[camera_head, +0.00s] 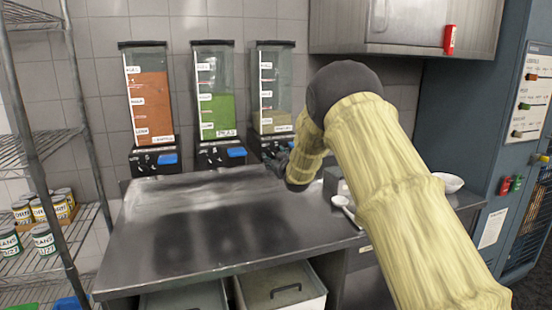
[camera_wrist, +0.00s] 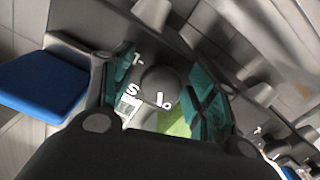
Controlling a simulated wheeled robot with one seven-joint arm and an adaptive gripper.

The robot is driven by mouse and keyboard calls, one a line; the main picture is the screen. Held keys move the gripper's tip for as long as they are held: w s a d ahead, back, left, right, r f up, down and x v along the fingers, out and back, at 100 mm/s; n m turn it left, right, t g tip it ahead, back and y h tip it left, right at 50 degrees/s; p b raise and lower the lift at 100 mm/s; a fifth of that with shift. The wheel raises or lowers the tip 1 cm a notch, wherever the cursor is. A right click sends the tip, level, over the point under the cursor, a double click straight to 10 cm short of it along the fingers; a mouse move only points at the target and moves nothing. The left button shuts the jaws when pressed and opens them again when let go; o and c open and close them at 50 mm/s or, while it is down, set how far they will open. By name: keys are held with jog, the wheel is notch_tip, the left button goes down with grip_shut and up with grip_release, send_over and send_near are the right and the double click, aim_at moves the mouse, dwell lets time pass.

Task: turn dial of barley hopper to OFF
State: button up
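The barley hopper (camera_head: 267,93) is the rightmost of three clear wall hoppers, with a low layer of beige grain; its label is too small to read surely. Its black base is mostly hidden behind my gripper (camera_head: 278,162). In the wrist view a round dark dial (camera_wrist: 160,84) sits between the two teal finger pads of my gripper (camera_wrist: 164,95), which are apart, one on each side. White marks show on and beside the dial; its setting is unclear. I cannot tell whether the pads touch it.
An orange-filled hopper (camera_head: 150,98) and a green-filled hopper (camera_head: 214,93) stand to the left, each with a blue tab below. A steel counter (camera_head: 150,245) lies beneath, mostly clear. A white ladle (camera_head: 345,207) and bowl (camera_head: 449,182) are at right.

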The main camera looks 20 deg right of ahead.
jog(key=shift+a, duration=0.1)
jog(key=s, duration=1.2)
jog(key=shift+d, duration=0.25)
jog(key=shift+d, duration=0.1)
